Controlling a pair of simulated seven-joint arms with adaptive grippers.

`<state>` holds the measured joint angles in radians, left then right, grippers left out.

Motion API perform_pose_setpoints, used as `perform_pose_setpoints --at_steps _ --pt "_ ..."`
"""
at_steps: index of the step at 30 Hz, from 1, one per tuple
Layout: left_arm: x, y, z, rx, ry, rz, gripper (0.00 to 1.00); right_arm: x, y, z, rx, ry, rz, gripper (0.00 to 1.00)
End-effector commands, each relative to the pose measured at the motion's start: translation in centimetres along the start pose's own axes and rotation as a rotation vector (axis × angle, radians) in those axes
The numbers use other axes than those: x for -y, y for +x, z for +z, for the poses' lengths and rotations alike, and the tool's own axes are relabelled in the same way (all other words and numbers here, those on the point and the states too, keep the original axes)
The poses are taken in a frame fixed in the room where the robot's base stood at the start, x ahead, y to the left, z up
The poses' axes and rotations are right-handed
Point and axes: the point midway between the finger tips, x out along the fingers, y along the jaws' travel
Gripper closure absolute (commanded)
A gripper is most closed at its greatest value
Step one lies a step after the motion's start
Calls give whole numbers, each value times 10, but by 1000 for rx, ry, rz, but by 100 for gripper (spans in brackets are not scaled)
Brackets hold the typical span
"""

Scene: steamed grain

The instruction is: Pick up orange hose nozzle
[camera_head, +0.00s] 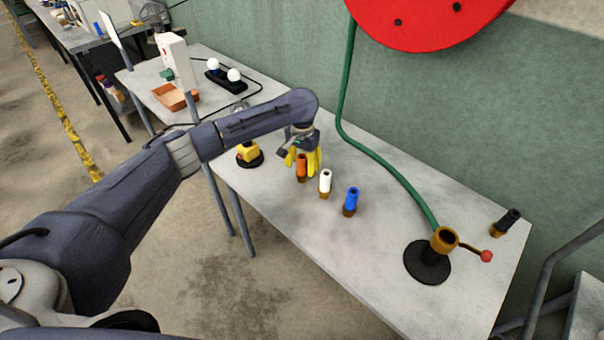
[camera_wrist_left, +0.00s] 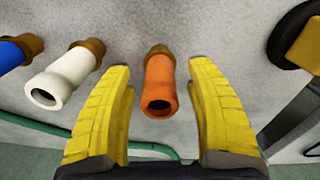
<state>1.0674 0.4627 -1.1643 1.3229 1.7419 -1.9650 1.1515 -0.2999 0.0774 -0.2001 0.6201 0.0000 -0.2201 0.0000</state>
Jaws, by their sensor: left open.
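The orange hose nozzle (camera_head: 302,164) stands upright on the grey table, at the left end of a row of nozzles. In the left wrist view the orange nozzle (camera_wrist_left: 159,86) shows between the two yellow fingers, with a gap on each side. My left gripper (camera_head: 304,164) is open around or just above it; the fingers partly cover it in the head view. The gripper also shows in the left wrist view (camera_wrist_left: 163,110), with nothing clamped. My right gripper is not in view.
A white nozzle (camera_head: 325,183) and a blue nozzle (camera_head: 351,200) stand close by to the right. A yellow object (camera_head: 248,152) on a black base is just left. A brass valve (camera_head: 444,240) with a green hose (camera_head: 386,170) and a black nozzle (camera_head: 507,221) are farther right.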

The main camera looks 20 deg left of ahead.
Motion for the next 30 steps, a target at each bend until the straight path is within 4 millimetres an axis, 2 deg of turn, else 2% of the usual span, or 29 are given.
perform_pose_setpoints --at_steps 2,16,30 --pt "0 0 0 0 0 0 44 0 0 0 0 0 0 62" --pt "0 0 0 0 0 -1 98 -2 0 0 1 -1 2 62" --pt "0 -3 0 0 0 -1 100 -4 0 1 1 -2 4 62"
